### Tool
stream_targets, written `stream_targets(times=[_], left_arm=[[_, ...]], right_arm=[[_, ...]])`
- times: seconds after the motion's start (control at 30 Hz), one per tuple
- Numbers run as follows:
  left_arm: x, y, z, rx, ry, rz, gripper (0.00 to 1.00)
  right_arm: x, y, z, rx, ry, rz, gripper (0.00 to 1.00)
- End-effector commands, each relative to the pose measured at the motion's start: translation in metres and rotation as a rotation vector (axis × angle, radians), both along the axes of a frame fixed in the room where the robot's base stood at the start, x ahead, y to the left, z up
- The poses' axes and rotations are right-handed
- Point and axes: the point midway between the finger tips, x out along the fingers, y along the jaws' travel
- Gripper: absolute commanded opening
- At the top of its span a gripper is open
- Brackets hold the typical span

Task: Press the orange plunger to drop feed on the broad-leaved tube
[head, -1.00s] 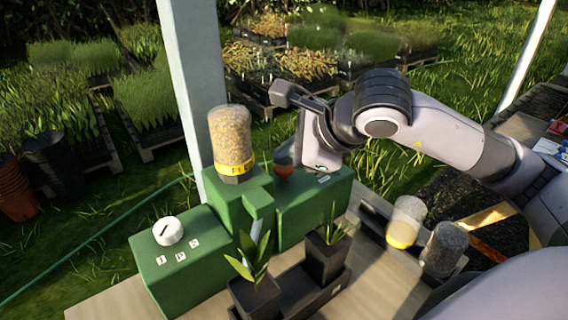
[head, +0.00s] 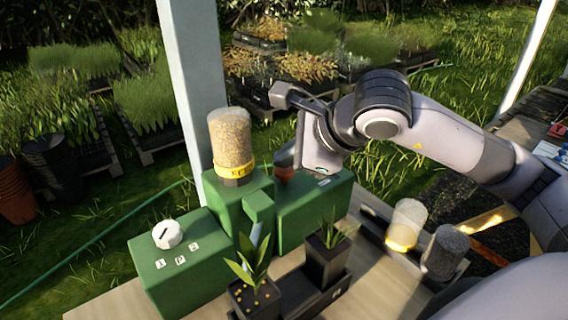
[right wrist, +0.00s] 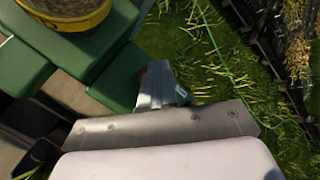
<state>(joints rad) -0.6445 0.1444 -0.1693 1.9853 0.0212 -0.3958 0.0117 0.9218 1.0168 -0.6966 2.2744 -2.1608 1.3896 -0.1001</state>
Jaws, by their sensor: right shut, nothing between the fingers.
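The orange plunger (head: 284,176) is on the green dispenser (head: 313,205), mostly hidden under my right gripper (head: 287,163). The shut, empty fingers point down and appear to touch its top. The fingers also show in the right wrist view (right wrist: 158,88), with a sliver of red beside them. The broad-leaved plant (head: 252,262) stands in a black tube pot (head: 256,304) at the front, below the green spout (head: 258,218). Yellow feed pellets (head: 257,293) lie on its soil. My left gripper is not in view.
A feed jar (head: 231,140) stands on the dispenser. A white dial (head: 167,235) sits on the left green box. A narrow-leaved plant (head: 328,238) stands beside the broad-leaved one. Two more jars (head: 407,225) (head: 446,252) stand at the right.

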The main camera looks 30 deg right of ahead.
Motion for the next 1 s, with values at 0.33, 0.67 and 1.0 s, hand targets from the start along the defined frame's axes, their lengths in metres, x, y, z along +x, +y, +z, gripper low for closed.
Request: stream_targets(times=[0.33,0.67,1.0], left_arm=[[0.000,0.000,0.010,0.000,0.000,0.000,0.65],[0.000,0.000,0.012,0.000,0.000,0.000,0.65],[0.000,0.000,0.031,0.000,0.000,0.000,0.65]], right_arm=[[0.000,0.000,0.018,0.000,0.001,0.001,0.00],[0.000,0.000,0.020,0.000,-0.001,0.000,0.00],[0.000,0.000,0.052,0.001,-0.002,0.001,0.00]])
